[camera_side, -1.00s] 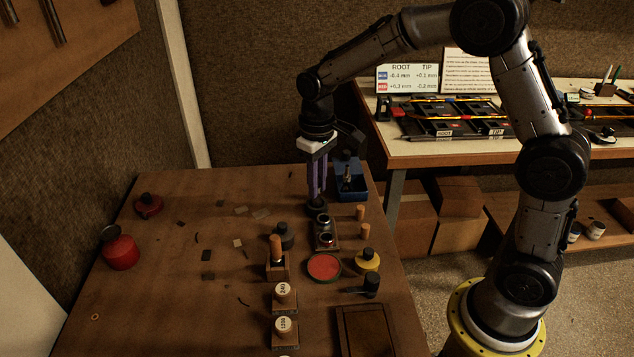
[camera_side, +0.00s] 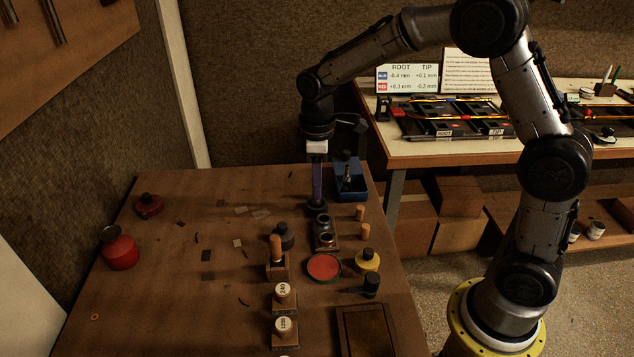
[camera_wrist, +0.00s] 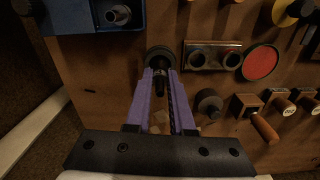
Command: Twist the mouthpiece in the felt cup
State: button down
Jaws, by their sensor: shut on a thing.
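My gripper (camera_side: 317,203) points straight down at the back of the brown table, its purple fingers seen edge-on in the side view. In the wrist view my gripper (camera_wrist: 160,72) is shut on the mouthpiece (camera_wrist: 160,92), a dark narrow piece between the fingers. The mouthpiece runs down toward the round dark felt cup (camera_wrist: 159,52), which also shows at the fingertips in the side view (camera_side: 318,211). The fingers hide much of the mouthpiece, and I cannot tell how deep it sits in the cup.
A blue bin (camera_side: 350,190) holding a metal piece stands just behind and right. A two-hole block (camera_side: 325,243) is close in front. A red-topped round pad (camera_side: 323,266), a yellow jar (camera_side: 367,261) and wooden-handled tools stand nearer.

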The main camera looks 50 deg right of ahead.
dwell(0.3)
jog(key=m, duration=0.4)
dwell(0.3)
jog(key=m, duration=0.4)
jog(key=m, duration=0.4)
dwell(0.4)
